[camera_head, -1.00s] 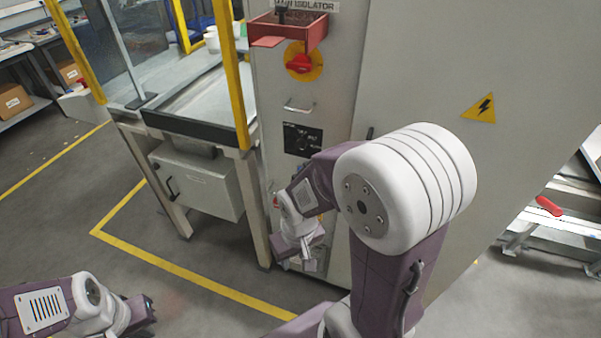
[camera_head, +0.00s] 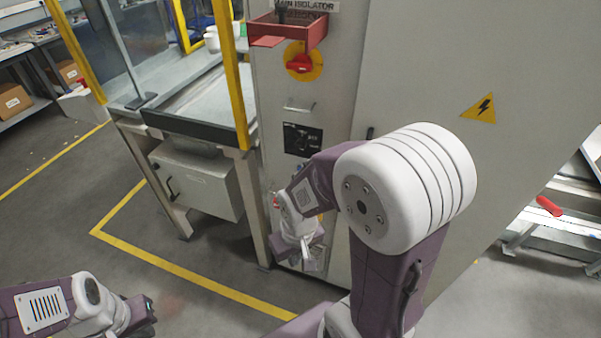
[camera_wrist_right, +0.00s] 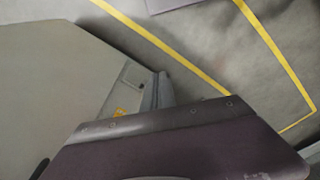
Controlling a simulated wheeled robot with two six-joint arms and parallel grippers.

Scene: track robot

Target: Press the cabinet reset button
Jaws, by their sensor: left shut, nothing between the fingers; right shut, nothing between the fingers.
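The grey cabinet (camera_head: 310,85) stands upright in the middle of the head view, with a red rotary isolator (camera_head: 300,64) on a yellow plate, a small handle (camera_head: 299,107) and a black panel (camera_head: 302,140) on its narrow face. A small red spot (camera_head: 276,201) shows lower down, beside my right wrist; I cannot tell what it is. I cannot make out the reset button. My right gripper (camera_head: 306,258) is shut and empty, low in front of the narrow face; contact cannot be told. My left gripper (camera_head: 150,308) is shut and empty, over the floor at lower left.
A yellow-framed bench (camera_head: 195,100) with a grey box (camera_head: 195,185) beneath stands to the left. Yellow floor lines (camera_head: 170,264) border clear floor. In the right wrist view, the cabinet (camera_wrist_right: 50,70) fills the left side.

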